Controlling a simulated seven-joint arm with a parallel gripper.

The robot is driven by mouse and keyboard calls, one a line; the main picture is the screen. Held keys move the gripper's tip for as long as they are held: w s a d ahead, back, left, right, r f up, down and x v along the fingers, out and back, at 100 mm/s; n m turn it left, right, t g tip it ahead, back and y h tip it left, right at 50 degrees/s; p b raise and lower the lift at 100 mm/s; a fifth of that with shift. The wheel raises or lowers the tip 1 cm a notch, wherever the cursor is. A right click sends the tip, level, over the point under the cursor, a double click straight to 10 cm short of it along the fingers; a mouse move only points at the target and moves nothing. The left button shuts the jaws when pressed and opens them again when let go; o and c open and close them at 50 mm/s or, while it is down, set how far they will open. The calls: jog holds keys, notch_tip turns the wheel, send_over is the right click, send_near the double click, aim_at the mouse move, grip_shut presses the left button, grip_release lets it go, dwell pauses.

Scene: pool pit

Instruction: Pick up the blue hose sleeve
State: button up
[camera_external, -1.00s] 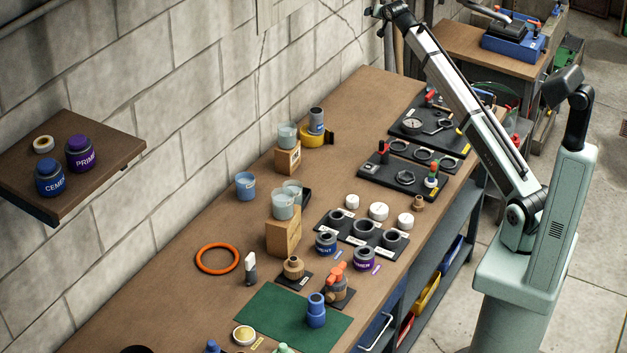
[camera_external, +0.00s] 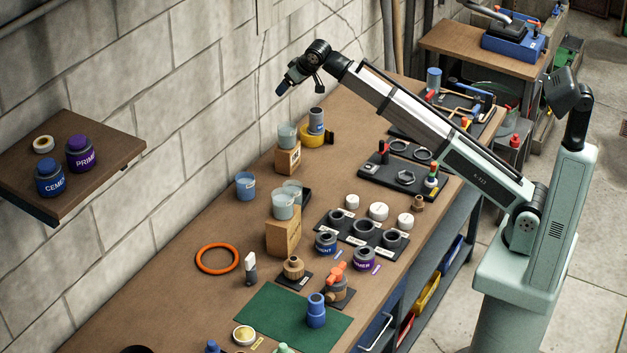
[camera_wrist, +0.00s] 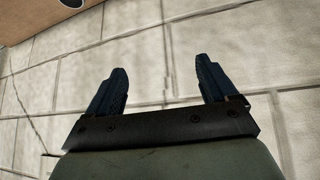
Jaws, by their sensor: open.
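The blue hose sleeve (camera_external: 316,310) stands upright on the green mat (camera_external: 262,318) near the front of the bench in the external view. My gripper (camera_external: 281,89) is high above the back part of the bench, near the block wall, far from the sleeve. In the wrist view my gripper (camera_wrist: 160,85) shows two dark blue fingers spread apart, with nothing between them but the wall behind. The sleeve is not in the wrist view.
An orange valve fitting (camera_external: 337,285) stands close behind the sleeve. A brass fitting (camera_external: 293,268), a wooden block with a cup (camera_external: 283,232) and an orange ring (camera_external: 217,258) are nearby. The mat's left part is clear.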

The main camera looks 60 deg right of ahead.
jog(key=s+a+f+n+g+y, duration=0.1)
jog(key=s+a+f+n, duration=0.15)
jog(key=a, duration=0.65)
jog(key=s+a+f+n+g+y, duration=0.1)
jog(key=s+a+f+n, duration=0.15)
jog(key=a, duration=0.65)
jog(key=n+g, duration=0.5)
jog(key=n, duration=0.8)
send_over(316, 306)
jog(key=d, duration=0.1)
notch_tip(316, 306, down, 9)
jog(key=f, duration=0.7)
jog(key=shift+w+d+f, duration=0.15)
jog(key=shift+w+f, duration=0.05)
jog(key=shift+w, duration=0.15)
jog(key=shift+w+d+f, duration=0.1)
jog(key=shift+f, duration=1.45)
jog(key=shift+w+d+f, duration=0.1)
jog(key=shift+f, duration=1.4)
jog(key=c, duration=1.1)
